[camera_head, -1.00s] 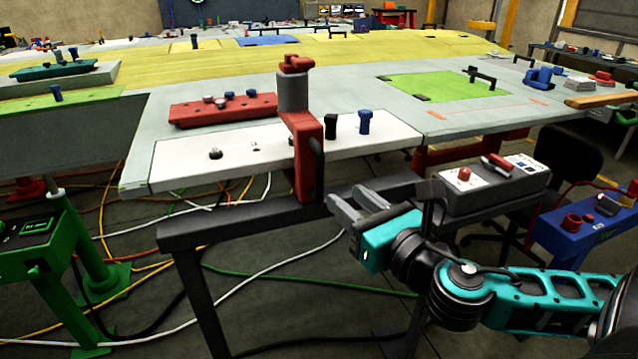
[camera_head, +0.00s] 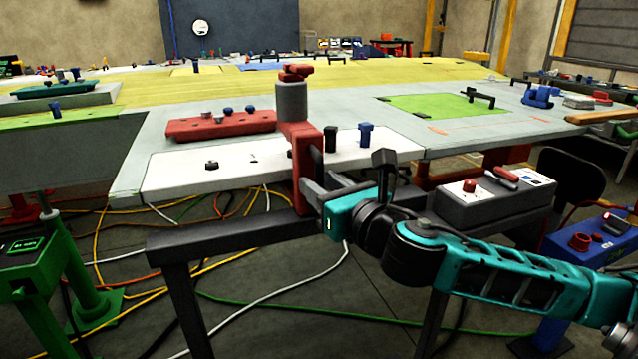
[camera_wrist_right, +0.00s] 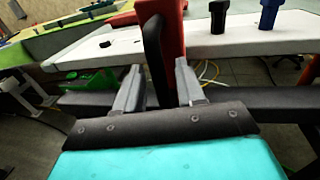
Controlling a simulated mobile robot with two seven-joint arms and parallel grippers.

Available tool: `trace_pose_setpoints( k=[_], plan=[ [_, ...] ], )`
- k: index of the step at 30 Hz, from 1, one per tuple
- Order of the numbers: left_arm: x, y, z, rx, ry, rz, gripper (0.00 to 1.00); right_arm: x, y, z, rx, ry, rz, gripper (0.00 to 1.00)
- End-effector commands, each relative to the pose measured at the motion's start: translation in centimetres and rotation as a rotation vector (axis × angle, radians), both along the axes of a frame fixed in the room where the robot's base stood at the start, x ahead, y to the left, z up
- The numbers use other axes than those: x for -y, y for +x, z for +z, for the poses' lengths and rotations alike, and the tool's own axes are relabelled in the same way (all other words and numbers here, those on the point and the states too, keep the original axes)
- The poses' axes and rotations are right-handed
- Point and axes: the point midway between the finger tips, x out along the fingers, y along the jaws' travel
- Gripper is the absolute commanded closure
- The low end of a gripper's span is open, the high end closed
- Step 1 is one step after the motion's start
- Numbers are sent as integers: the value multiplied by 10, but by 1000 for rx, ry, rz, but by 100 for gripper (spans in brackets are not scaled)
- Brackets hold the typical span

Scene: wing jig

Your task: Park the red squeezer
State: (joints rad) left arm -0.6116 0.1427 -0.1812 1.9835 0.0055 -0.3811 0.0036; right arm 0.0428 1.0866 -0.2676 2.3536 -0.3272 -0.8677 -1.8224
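The red squeezer (camera_head: 306,165) is a red C-shaped body with a grey cylinder (camera_head: 292,102) and a red top. It stands upright at the front edge of the white panel strip (camera_head: 215,175). My right gripper (camera_head: 322,189) is at the squeezer's right side, low on the body. In the right wrist view, the squeezer's black handle (camera_wrist_right: 154,55) lies between the two grey fingers (camera_wrist_right: 160,82), which stand apart. The red body (camera_wrist_right: 172,35) is just beyond them. I cannot tell whether a finger touches the handle. My left gripper is out of view.
A dark rail (camera_head: 225,236) runs below the panel edge. Cables cross the floor.

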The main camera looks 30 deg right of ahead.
Motion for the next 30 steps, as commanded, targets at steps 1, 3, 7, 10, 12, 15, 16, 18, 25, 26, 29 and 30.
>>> trace_pose_setpoints(
  k=[1, 3, 7, 10, 12, 15, 16, 18, 25, 26, 29, 30],
  plan=[
    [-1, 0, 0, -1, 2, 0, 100, 0, 4, 1, 1, 2, 0, 62],
    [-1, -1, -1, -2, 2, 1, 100, 0, 8, 1, 2, 1, -1, 62],
    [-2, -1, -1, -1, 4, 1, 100, 0, 12, 0, 1, 0, 2, 62],
    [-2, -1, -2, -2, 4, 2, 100, 0, 13, 0, 0, -1, 2, 62],
    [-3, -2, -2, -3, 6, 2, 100, 0, 13, 0, 0, -1, 2, 62],
    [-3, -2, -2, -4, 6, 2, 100, 0, 13, 0, 0, -1, 2, 62],
    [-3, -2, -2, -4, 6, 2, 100, 0, 13, 0, 0, -1, 2, 64],
    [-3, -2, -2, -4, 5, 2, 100, 0, 13, 0, 0, -1, 2, 70],
    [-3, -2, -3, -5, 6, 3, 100, 0, 13, 0, 0, -1, 2, 92],
    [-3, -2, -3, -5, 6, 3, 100, 0, 13, 0, 0, -1, 2, 95],
    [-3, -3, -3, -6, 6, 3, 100, 0, 13, 0, 0, -1, 2, 100],
    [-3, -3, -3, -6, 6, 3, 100, 0, 13, 0, 0, -1, 2, 100]
  ],
)
